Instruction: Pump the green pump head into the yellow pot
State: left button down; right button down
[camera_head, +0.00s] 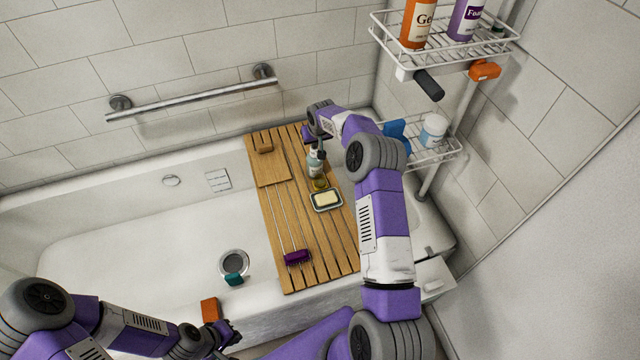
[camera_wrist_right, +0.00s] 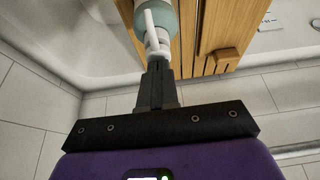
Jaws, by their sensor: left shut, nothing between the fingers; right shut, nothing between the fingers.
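A bottle (camera_head: 315,164) with a pale green body stands on the wooden bath tray (camera_head: 340,255). The right wrist view shows its pale green body (camera_wrist_right: 167,14) and a white pump head (camera_wrist_right: 154,40), not a green one. A small yellowish pot (camera_head: 320,184) sits close in front of the bottle. My right gripper (camera_head: 320,148) is shut and empty, its fingertips (camera_wrist_right: 158,66) at the pump head; I cannot tell whether they touch. My left gripper (camera_head: 232,335) is shut and empty near the tub's front edge, away from the tray.
A soap dish (camera_head: 326,207) lies just in front of the pot. A purple-handled item (camera_head: 297,257) and a wooden board (camera_head: 270,172) are on the tray. Wire shelves (camera_head: 500,45) with bottles hang at right.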

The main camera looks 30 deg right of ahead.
jog(key=shift+s+r, duration=0.1)
jog(key=shift+r, duration=0.1)
dwell(0.3)
jog(key=shift+f, duration=0.3)
jog(key=shift+r, duration=0.65)
jog(key=shift+f, duration=0.1)
